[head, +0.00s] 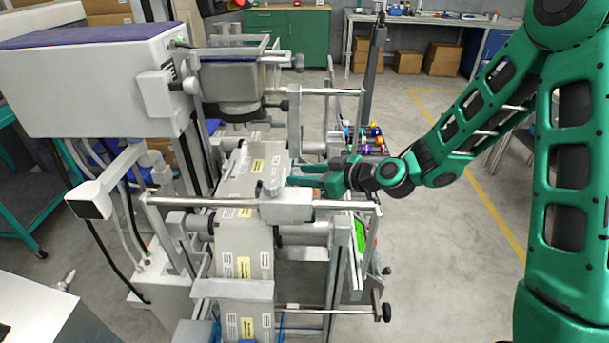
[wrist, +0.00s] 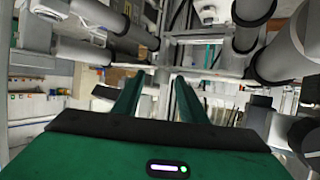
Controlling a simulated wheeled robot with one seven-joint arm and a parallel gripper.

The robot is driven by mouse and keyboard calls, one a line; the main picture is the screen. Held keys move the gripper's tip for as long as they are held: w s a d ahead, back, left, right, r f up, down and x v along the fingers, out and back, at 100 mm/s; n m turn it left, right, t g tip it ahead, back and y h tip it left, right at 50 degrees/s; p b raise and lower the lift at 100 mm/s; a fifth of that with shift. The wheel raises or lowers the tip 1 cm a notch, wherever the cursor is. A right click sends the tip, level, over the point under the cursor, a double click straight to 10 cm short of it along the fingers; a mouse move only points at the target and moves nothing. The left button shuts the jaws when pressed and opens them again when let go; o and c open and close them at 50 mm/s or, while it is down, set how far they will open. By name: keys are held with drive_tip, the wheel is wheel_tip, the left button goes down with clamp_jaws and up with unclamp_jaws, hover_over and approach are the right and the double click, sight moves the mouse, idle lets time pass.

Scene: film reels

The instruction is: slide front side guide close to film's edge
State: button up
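The film (head: 243,245) is a grey web with white and yellow labels, running down through the machine. A metal block with a knob (head: 285,205) sits on the near crossbar over the film's right part; it looks like the front side guide, but I cannot be sure. My gripper (head: 292,175) reaches in from the right, just beyond this block, its fingertips close to the film's right edge. Its two green fingers are apart, and they also show apart in the wrist view (wrist: 157,88). Nothing is seen held between them. Contact with the guide cannot be told.
The near crossbar (head: 345,205) and the far crossbar (head: 335,91) lie on either side of my gripper. A large white housing (head: 95,85) stands at left. Rollers and rods crowd the wrist view. The floor (head: 430,240) at right is open.

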drive_tip(key=v, duration=1)
drive_tip(key=shift+s+d, duration=0.15)
drive_tip(key=shift+d, duration=0.25)
drive_tip(key=s+d+f+m+g+h, duration=0.25)
drive_tip(key=s+d+h, duration=0.2)
drive_tip(key=d, duration=0.55)
drive_tip(key=s+d+f+m+g+h, duration=0.1)
drive_tip(key=s+d+m+h, duration=0.2)
drive_tip(key=s+d, duration=0.45)
drive_tip(key=s+d+r+m+g+h, duration=0.1)
drive_tip(key=s+d+r+m+g, duration=0.1)
drive_tip(key=s+d+m, duration=0.4)
drive_tip(key=s+d+r+m+g+h, duration=0.2)
drive_tip(key=s+d+r+m, duration=0.2)
drive_tip(key=s+d, duration=0.5)
drive_tip(key=s+m, duration=0.1)
drive_tip(key=s, duration=0.2)
drive_tip(key=shift+m, duration=0.35)
